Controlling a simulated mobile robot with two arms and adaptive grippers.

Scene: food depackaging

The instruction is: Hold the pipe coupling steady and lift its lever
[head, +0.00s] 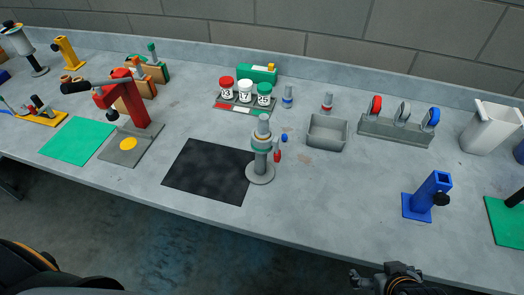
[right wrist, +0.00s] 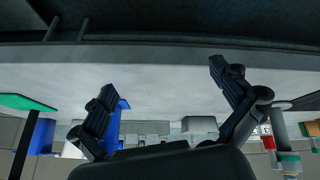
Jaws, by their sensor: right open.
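The pipe coupling (head: 262,141) stands upright on a round grey base (head: 260,173), at the right edge of a black mat. It is grey with a pale green band, and a red-tipped lever (head: 277,155) hangs at its right side. In the right wrist view, the coupling (right wrist: 288,158) shows partly at the right edge. My right gripper (head: 358,277) is at the bottom of the head view, in front of the bench and well apart from the coupling. In the wrist view its fingers (right wrist: 165,88) are spread and empty. My left gripper is not in view.
A black mat (head: 205,172) lies left of the coupling. A grey tray (head: 327,131) stands behind right, and a blue post (head: 430,193) stands further right. A rack with lidded jars (head: 245,97) is behind. The bench between coupling and blue post is clear.

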